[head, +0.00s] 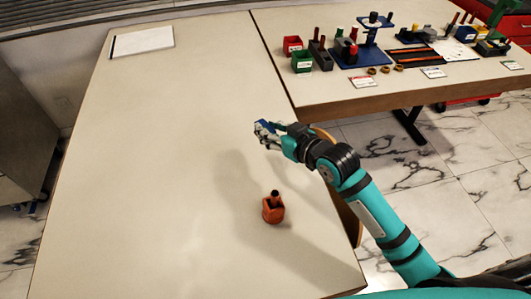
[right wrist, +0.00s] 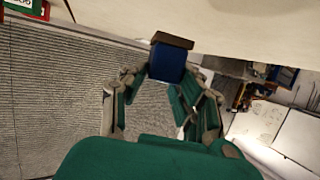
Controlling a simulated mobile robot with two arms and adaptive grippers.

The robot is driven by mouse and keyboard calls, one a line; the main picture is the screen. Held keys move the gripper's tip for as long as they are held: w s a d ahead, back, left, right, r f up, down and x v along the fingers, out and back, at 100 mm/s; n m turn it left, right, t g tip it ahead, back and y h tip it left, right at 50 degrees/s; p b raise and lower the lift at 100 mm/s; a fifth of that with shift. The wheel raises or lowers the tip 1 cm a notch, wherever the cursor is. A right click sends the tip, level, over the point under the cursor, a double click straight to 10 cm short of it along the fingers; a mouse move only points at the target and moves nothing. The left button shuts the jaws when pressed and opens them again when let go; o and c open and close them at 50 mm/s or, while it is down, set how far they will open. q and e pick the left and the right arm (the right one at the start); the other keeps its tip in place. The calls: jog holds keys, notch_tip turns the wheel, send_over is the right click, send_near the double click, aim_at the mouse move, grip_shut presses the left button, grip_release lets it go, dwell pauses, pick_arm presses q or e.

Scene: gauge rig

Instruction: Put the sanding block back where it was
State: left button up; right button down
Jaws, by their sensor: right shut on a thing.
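The sanding block appears to be the blue block with a brown face (right wrist: 167,62) between the fingers of my right gripper (head: 265,133) in the right wrist view. In the head view only a small blue part of it shows at the fingertips. My right gripper is shut on it, held over the right part of the near table (head: 150,180). The fingers cover part of the block. My left gripper is not in view.
An orange holder with a dark knob (head: 273,209) stands on the near table below my right gripper. A white board (head: 142,41) lies at the far left. The far table holds red (head: 292,45) and green (head: 302,61) bins and a blue stand (head: 357,56). The table's left half is clear.

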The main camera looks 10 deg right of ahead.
jog(key=f, duration=0.4)
jog(key=shift+s+a+f, duration=0.1)
jog(key=shift+s+a, duration=0.1)
jog(key=shift+a, duration=0.05)
jog(key=shift+d+f+b, duration=0.1)
jog(key=shift+f+b, duration=0.2)
jog(key=shift+f, duration=1.75)
jog(key=c, duration=1)
grip_release()
jog(key=shift+f, duration=0.15)
jog(key=shift+r, duration=0.2)
jog(key=v, duration=1.2)
